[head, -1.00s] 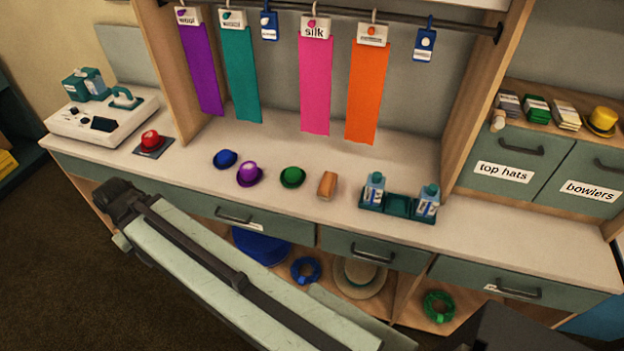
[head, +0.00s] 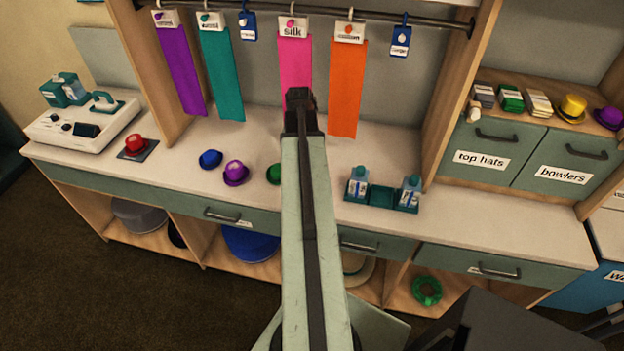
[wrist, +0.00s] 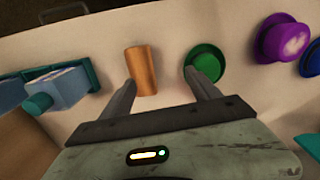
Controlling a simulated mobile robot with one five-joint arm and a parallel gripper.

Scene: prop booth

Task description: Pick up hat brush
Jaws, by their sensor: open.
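The hat brush, a small orange-brown block (wrist: 141,70), lies on the pale counter in the wrist view. In the head view my arm hides it. My gripper (wrist: 161,78) is open and empty above the counter, and in the head view its end (head: 302,105) shows in front of the pink cloth. In the wrist view the brush shows between the fingertips, close to the left one. The right fingertip shows close by the green hat (wrist: 206,63).
Purple (head: 235,173) and blue (head: 210,159) small hats sit left of the green one. A teal tray (head: 381,197) with two bottles stands to the right. Cloth strips, including an orange one (head: 346,90), hang from a rail behind. Counter right of the tray is clear.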

